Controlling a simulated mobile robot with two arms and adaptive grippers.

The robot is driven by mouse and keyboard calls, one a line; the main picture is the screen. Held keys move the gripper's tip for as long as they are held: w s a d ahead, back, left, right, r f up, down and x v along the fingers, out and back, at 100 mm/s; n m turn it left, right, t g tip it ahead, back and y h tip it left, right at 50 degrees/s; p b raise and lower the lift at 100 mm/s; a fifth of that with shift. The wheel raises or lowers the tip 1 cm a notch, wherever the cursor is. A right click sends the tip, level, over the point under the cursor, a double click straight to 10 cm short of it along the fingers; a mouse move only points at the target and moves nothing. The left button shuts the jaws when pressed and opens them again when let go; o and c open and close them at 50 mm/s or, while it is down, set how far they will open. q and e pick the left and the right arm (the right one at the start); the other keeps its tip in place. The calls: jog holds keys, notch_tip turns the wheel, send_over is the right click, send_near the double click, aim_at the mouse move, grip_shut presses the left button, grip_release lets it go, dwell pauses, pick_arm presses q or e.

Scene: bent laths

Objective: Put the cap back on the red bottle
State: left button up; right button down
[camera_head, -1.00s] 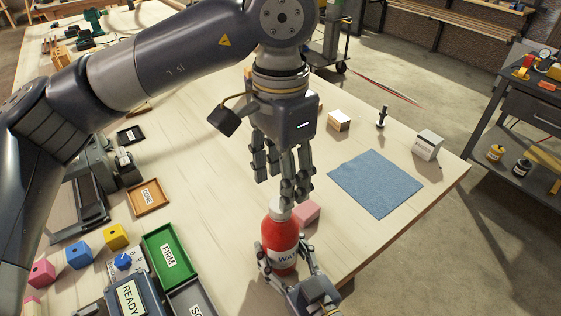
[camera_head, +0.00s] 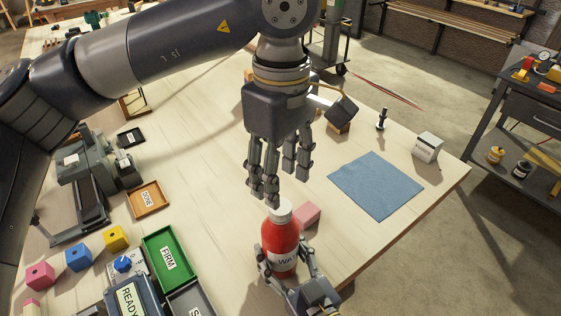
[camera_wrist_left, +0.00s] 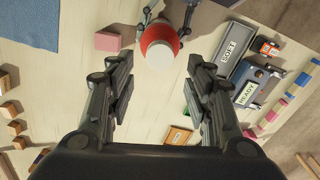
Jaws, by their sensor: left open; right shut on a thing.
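The red bottle (camera_head: 279,236) stands upright near the table's front edge, with a white label. A white cap (camera_head: 280,210) sits on its top; I cannot tell how tightly. My right gripper (camera_head: 285,262) is shut on the bottle's lower body. My left gripper (camera_head: 277,186) is open and empty, pointing down just above the cap. In the left wrist view, the cap (camera_wrist_left: 160,58) and the red bottle (camera_wrist_left: 157,38) show between the spread fingers of the left gripper (camera_wrist_left: 160,66).
A pink block (camera_head: 307,215) lies close beside the bottle. A blue cloth (camera_head: 375,184) lies to the right. A green FIRM tray (camera_head: 151,244), an orange DONE tray (camera_head: 161,204) and a READY device (camera_head: 116,296) stand to the left. The table middle is clear.

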pick_arm(q)
jog(key=n, duration=0.7)
jog(key=shift+r, duration=0.25)
jog(key=n, duration=0.7)
jog(key=shift+r, duration=0.2)
jog(key=n, duration=0.7)
jog(key=shift+r, duration=0.25)
jog(key=n, duration=0.3)
jog(key=shift+n, duration=0.3)
jog(key=n, duration=0.4)
jog(key=shift+r, duration=0.2)
send_over(280, 240)
jog(key=w, duration=0.3)
jog(key=shift+f, duration=4.05)
